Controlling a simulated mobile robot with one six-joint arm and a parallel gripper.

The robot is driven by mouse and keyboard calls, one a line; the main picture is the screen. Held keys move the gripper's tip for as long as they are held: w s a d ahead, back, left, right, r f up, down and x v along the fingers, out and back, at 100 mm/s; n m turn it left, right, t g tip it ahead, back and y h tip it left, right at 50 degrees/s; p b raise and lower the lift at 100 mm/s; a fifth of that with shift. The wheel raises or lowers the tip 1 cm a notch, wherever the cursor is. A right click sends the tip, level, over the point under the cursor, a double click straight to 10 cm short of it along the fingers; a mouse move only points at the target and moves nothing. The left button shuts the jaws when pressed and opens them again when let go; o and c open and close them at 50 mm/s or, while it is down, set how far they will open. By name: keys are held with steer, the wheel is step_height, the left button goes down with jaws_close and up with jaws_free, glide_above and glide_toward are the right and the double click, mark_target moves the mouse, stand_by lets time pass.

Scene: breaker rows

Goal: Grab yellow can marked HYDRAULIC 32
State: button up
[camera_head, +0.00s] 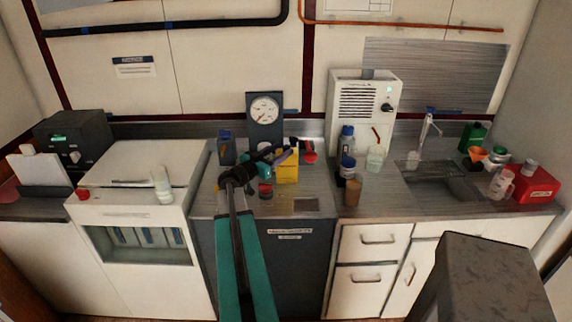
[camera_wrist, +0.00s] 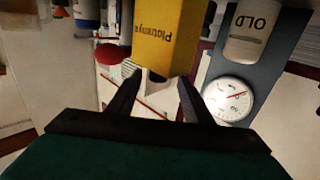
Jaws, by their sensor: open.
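A yellow can (camera_head: 288,168) stands on the grey worktop, left of the centre gap, below the dial gauge. In the wrist view the yellow can (camera_wrist: 165,35) fills the top middle, with dark lettering only partly readable; I cannot make out HYDRAULIC 32. A pale piece, perhaps its cap, shows at its near end, between the fingertips. My gripper (camera_head: 277,153) is at the can's upper part in the head view. In the wrist view my gripper (camera_wrist: 160,82) is open, its two dark fingers on either side of the can's near end. Whether they touch it is unclear.
A dial gauge (camera_head: 264,111) on a dark stand is close behind. A red item (camera_head: 309,156) is right of the can, and a dark, red-topped jar (camera_head: 265,190) is in front. A blue bottle (camera_head: 347,140) and brown cup (camera_head: 352,192) stand further right.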

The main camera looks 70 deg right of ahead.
mark_target(286, 146)
steer(key=shift+p+x, duration=0.45)
steer(key=shift+x, duration=1.35)
jaws_close()
steer(key=shift+r, duration=0.15)
